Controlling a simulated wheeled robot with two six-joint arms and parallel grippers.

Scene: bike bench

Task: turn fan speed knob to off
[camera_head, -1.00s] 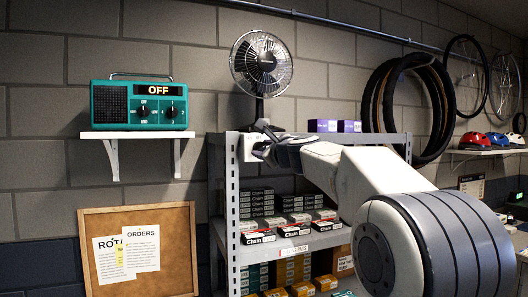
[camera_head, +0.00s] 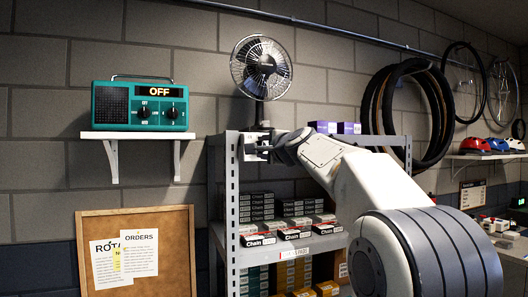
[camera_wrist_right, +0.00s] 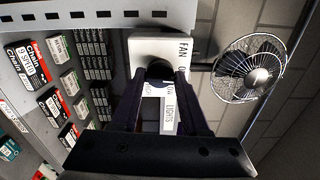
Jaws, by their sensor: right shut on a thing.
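A white control box labelled FAN (camera_wrist_right: 150,46) shows in the right wrist view, with a dark round knob (camera_wrist_right: 160,70) on its face. In the head view the box (camera_head: 251,146) sits at the top front post of the grey shelving. My right gripper (camera_wrist_right: 160,82) is shut on the knob, one finger on each side; it also shows in the head view (camera_head: 270,147). The fingers partly hide the knob, and I cannot read its setting. A black desk fan (camera_wrist_right: 250,70) stands near the box; it also shows in the head view (camera_head: 262,68). My left gripper is not in view.
A white label reading LIGHTS (camera_wrist_right: 169,115) shows between my fingers. The shelving (camera_head: 232,215) holds several chain boxes (camera_head: 282,233) under my right arm. A teal radio (camera_head: 140,104) reading OFF stands on a wall shelf at left. Purple boxes (camera_head: 336,127) sit on the shelving's top.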

